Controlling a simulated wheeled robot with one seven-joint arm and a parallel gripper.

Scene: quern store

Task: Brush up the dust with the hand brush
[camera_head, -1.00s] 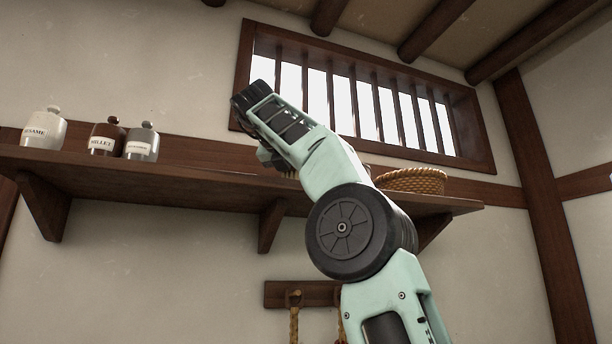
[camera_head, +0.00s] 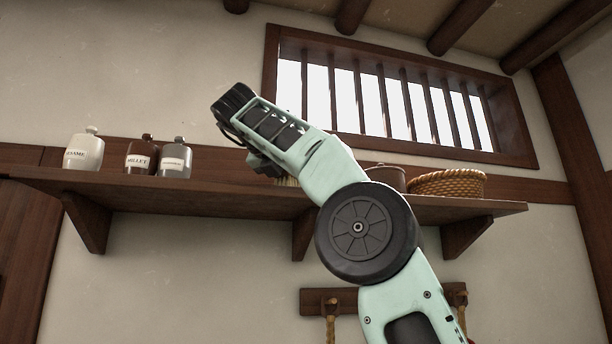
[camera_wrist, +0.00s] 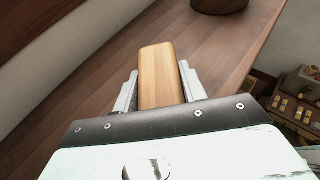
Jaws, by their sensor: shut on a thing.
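My gripper (camera_wrist: 158,82) is shut on the hand brush, with one finger on each side of its pale wooden handle (camera_wrist: 157,68) in the wrist view. The handle is over or close above the brown plank shelf (camera_wrist: 215,45); I cannot tell whether it touches. In the head view a small patch of pale bristles (camera_head: 288,182) shows below my arm at shelf height, probably the brush. My gripper's fingers are hidden behind my arm there. No dust can be made out in either view.
On the wall shelf (camera_head: 150,190) stand a white jar (camera_head: 84,152), a brown jar (camera_head: 140,158) and a grey jar (camera_head: 174,160) at left. A brown pot (camera_head: 388,178) and a wicker basket (camera_head: 448,184) stand at right. A barred window (camera_head: 400,105) is above. Ropes hang from a peg rail (camera_head: 385,300) below.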

